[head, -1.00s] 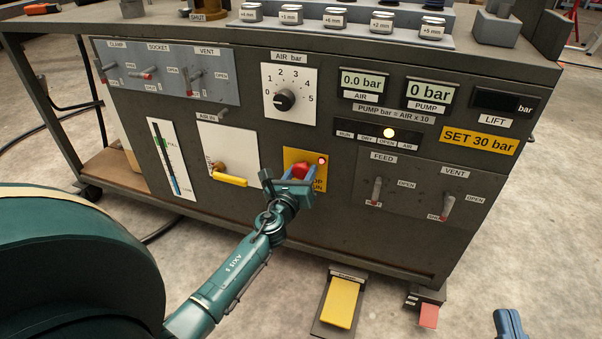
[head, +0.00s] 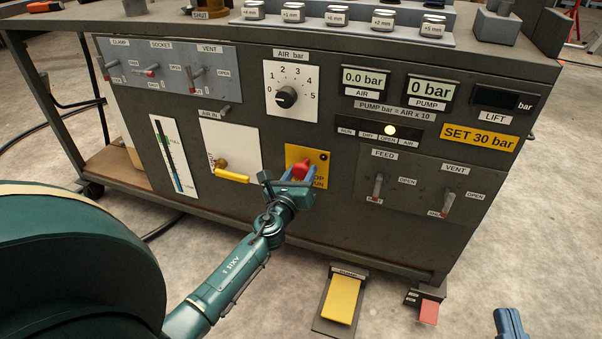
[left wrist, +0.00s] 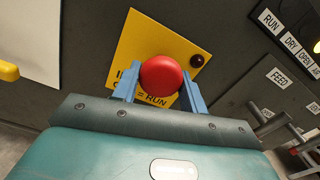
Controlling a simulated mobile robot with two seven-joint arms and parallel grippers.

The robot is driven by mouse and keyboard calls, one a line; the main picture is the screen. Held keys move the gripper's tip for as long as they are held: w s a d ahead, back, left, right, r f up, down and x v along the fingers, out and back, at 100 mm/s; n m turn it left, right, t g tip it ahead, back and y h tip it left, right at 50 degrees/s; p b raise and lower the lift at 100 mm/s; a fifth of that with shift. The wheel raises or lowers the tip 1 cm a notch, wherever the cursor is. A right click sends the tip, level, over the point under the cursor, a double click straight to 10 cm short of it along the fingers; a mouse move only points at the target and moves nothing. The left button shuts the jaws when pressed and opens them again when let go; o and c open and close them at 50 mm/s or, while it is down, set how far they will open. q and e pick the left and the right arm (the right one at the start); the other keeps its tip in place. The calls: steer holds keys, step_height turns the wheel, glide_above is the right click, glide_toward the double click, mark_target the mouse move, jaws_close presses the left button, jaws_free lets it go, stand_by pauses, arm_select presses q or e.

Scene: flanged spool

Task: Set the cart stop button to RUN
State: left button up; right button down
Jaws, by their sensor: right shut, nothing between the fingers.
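The cart stop button is a red mushroom knob (head: 301,169) on a yellow plate (head: 297,152) on the cart's front panel. It also shows in the left wrist view (left wrist: 163,77), with the plate tilted and "= RUN" readable below it. The small lamp (head: 323,157) at the plate's corner is dark. My left gripper (head: 299,175) is at the button; in the left wrist view its blue fingers (left wrist: 160,85) lie against both sides of the knob. My right gripper (head: 508,317) is shut and empty at the bottom right, low and away from the cart.
A yellow-handled valve (head: 232,176) is just left of the button. The FEED and VENT levers (head: 447,204) are to the right, the AIR dial (head: 286,97) above. A yellow pedal (head: 341,300) and a red pedal (head: 429,311) are on the floor below.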

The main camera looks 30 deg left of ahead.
arm_select(q)
steer(key=shift+o, duration=0.9)
steer(key=shift+s, duration=0.1)
steer(key=v, duration=1.3)
